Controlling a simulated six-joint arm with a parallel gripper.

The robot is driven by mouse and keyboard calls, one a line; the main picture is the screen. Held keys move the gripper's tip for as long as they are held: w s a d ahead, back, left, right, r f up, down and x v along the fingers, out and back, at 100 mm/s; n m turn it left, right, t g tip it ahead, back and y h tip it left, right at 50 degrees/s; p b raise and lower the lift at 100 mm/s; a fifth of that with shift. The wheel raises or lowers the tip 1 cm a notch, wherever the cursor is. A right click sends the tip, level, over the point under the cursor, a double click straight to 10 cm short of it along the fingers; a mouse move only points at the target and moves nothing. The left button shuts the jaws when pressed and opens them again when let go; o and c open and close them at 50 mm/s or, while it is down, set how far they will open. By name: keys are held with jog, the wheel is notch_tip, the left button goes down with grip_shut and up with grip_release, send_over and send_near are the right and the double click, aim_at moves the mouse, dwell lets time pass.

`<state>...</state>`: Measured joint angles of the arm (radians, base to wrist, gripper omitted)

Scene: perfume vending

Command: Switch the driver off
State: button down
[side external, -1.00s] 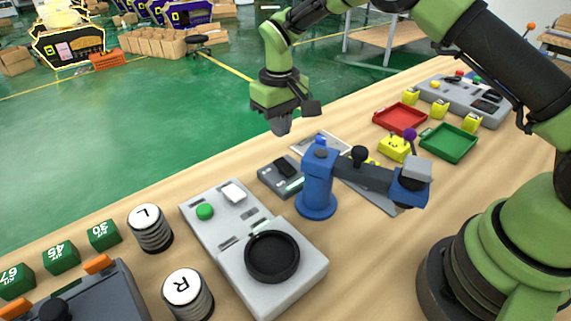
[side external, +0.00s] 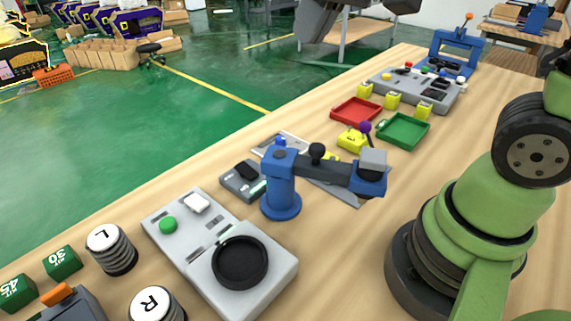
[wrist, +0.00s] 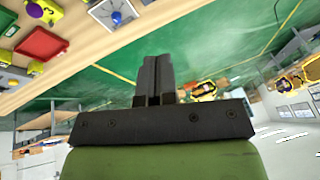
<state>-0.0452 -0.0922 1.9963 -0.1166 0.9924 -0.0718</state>
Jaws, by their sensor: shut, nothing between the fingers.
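No part is clearly labelled as the driver. A small dark grey box (side external: 240,184) with a black rocker-like part on top (side external: 247,170) and a pale green strip lies on the bench, left of a blue post (side external: 281,182) with a dark swing arm. The rocker's position is too small to tell. My gripper (side external: 312,36) is high at the top edge of the side view, partly cut off, well clear of the bench things. In the wrist view my gripper (wrist: 157,60) has its two dark fingers together and empty.
A grey console (side external: 205,225) with a green button and black round dish stands at front left. Ribbed weights marked L (side external: 112,255) and R (side external: 158,306) stand beside it. A red tray (side external: 345,116), green tray (side external: 392,142) and yellow blocks are farther back.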

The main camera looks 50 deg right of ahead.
jog(key=s+m+t, duration=0.1)
jog(key=s+t, duration=0.1)
jog(key=s, duration=1)
jog(key=shift+d+t+y, duration=0.15)
jog(key=shift+t+y, duration=0.15)
jog(key=shift+t, duration=0.1)
jog(key=shift+f, duration=0.1)
jog(key=w+f+n+g+h, duration=0.1)
jog(key=w+f+n+g, duration=0.15)
jog(key=w+n, duration=0.9)
jog(key=w+a+f+n+g+h, duration=0.1)
jog(key=w+a+f+n+g, duration=0.1)
jog(key=w+f+n, duration=0.8)
jog(key=shift+w+a+f, duration=0.25)
jog(key=shift+w+f, duration=0.25)
jog(key=shift+w, duration=0.25)
